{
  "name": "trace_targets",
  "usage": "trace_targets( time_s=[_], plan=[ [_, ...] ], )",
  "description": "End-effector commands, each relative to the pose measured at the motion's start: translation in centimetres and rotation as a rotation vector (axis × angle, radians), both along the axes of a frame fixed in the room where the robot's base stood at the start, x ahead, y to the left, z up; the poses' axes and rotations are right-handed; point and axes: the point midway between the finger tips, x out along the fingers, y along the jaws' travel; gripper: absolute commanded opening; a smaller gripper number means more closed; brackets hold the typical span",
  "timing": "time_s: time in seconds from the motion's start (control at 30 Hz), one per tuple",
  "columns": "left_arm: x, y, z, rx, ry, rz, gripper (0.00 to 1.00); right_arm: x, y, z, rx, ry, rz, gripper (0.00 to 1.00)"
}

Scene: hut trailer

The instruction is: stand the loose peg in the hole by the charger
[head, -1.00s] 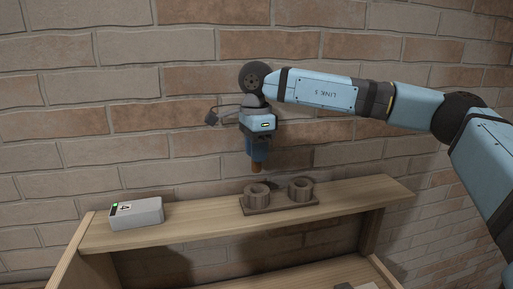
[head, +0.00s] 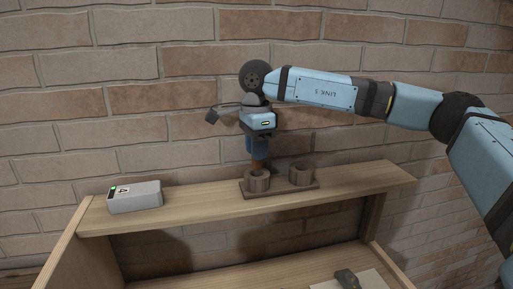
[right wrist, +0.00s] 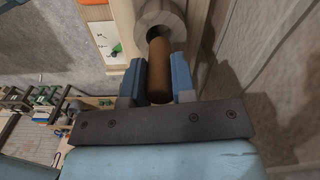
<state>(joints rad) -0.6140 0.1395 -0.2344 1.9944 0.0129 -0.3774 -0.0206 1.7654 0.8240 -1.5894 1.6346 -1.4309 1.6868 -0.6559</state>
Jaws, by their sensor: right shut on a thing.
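My right gripper (head: 258,157) is shut on the brown peg (head: 258,165) and holds it upright over the left of two round holders (head: 257,183) on the shelf. The peg also shows between the blue fingers in the right wrist view (right wrist: 159,75). Its far end is at the dark hole of the holder (right wrist: 160,14); I cannot tell whether it has entered. My left gripper is not in view.
The second round holder (head: 301,174) stands to the right on the same dark base (head: 283,190). The wooden shelf (head: 210,211) is narrow, with a brick wall (head: 130,60) close behind. A dark object (head: 346,278) is on a lower surface in front.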

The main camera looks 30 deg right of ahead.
Motion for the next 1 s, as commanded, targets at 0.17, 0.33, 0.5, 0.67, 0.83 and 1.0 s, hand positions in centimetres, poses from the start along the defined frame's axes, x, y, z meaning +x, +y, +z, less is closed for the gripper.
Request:
trace_targets(
  time_s=[0.17,0.33,0.5,0.67,0.83,1.0],
  plan=[
    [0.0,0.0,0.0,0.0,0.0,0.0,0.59,0.0,0.0,0.0,0.0,0.0,0.0,0.02],
    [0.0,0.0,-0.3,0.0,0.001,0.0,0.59,0.0,0.0,-0.3,0.0,0.0,0.0,0.02],
    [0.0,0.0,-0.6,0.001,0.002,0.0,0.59,0.0,0.0,-0.8,0.0,0.0,0.0,0.02],
    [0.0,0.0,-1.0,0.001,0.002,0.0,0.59,0.0,0.0,-1.3,0.0,0.0,0.0,0.02],
    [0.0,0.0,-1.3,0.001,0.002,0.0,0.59,0.0,0.0,-1.8,0.0,0.0,0.0,0.02],
    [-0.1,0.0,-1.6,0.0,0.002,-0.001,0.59,0.0,0.0,-2.3,0.0,0.0,0.0,0.02]
  ],
)
